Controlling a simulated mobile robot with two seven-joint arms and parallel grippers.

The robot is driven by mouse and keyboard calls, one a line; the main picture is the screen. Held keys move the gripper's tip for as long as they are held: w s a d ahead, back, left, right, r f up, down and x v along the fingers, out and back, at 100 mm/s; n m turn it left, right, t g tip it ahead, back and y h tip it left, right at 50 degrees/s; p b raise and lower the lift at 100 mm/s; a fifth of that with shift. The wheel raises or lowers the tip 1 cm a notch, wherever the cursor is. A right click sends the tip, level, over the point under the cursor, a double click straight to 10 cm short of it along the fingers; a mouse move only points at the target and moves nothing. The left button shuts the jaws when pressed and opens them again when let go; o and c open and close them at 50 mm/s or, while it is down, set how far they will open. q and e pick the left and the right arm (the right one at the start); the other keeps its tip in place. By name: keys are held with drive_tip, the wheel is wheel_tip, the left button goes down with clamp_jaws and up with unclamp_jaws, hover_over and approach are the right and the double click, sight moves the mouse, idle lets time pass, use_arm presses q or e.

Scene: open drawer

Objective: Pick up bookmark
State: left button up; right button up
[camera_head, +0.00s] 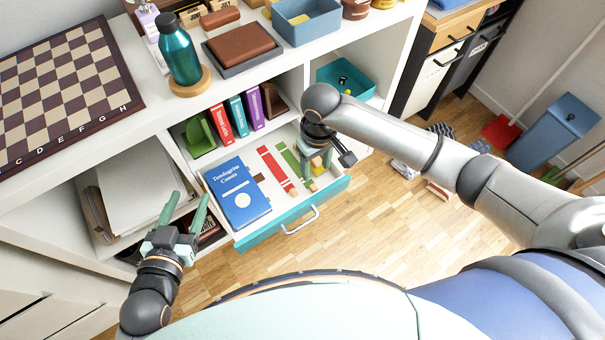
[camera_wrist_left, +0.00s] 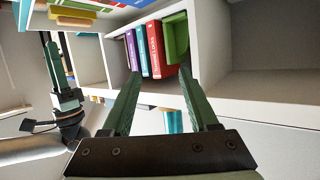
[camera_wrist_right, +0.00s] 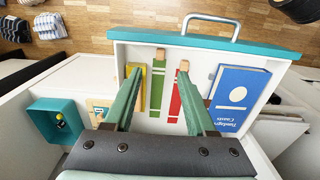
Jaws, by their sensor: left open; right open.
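An open white drawer with a teal front (camera_head: 263,232) holds two flat bookmark-like strips with tan ends. One is a red strip (camera_head: 272,166) and one is a green strip (camera_head: 291,163). In the right wrist view the green strip (camera_wrist_right: 158,82) shows between my fingers, and the red strip (camera_wrist_right: 176,100) is partly behind one finger. My right gripper (camera_wrist_right: 158,74) is open and empty over the drawer's right part; in the head view its fingers partly hide the contents. My left gripper (camera_head: 187,203) is open and empty, left of the drawer.
A blue book (camera_head: 236,193) lies in the drawer's left part, and a yellow item (camera_head: 319,166) lies at its right. Upright books (camera_head: 238,115) stand on the shelf above. A teal bin (camera_head: 345,79) sits in the neighbouring compartment. The wooden floor (camera_head: 350,228) before the drawer is clear.

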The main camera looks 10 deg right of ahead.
drive_tip(key=b, duration=0.2)
hover_over(315, 189)
wheel_tip(315, 189, down, 5)
drive_tip(key=shift+w+r, duration=0.15)
drive_tip(key=shift+r, duration=0.05)
wheel_tip(315, 189, down, 3)
drive_tip(key=shift+r+b, duration=0.1)
drive_tip(key=shift+b, duration=0.5)
use_arm(q)
wheel_tip(315, 189, up, 24)
drive_tip(key=s+d+m+t+h+b, duration=0.1)
drive_tip(key=s+m+t+h, duration=0.1)
drive_tip(key=m+t+h, duration=0.4)
drive_tip(key=t+h, duration=0.2)
drive_tip(key=shift+s+d+m+t, duration=0.3)
drive_tip(key=shift+m+t, duration=0.1)
use_arm(e)
wheel_tip(315, 189, down, 2)
drive_tip(key=shift+f, duration=0.1)
clamp_jaws()
